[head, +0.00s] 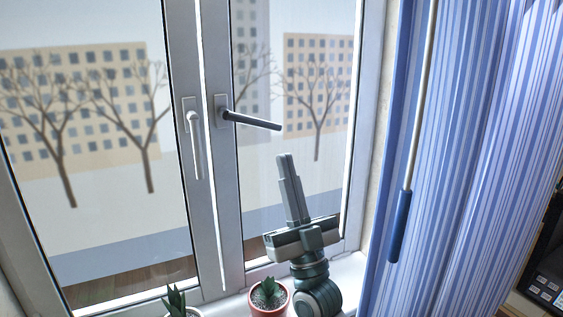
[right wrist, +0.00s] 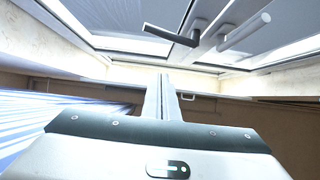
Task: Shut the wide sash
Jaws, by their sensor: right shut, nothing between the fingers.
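The window has two glazed sashes. The left sash (head: 100,240) looks the wider one and has a silver handle (head: 197,145) pointing down. The right sash (head: 229,200) looks narrower and has a dark handle (head: 250,121) turned sideways to the right. A bright strip runs between the two stiles; I cannot tell whether either sash stands ajar. My right gripper (head: 282,156) is shut and empty, pointing up, below the dark handle and apart from it in the picture. In the right wrist view its fingers (right wrist: 163,80) are together, with the dark handle (right wrist: 172,35) and silver handle (right wrist: 244,32) beyond. My left gripper is out of view.
A red-potted plant (head: 268,297) stands on the sill beside my right wrist, and another plant (head: 178,303) stands left of it. A blue striped curtain (head: 480,150) hangs at right, with a blue-gripped rod (head: 399,226) before it. A dark device (head: 546,280) is at lower right.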

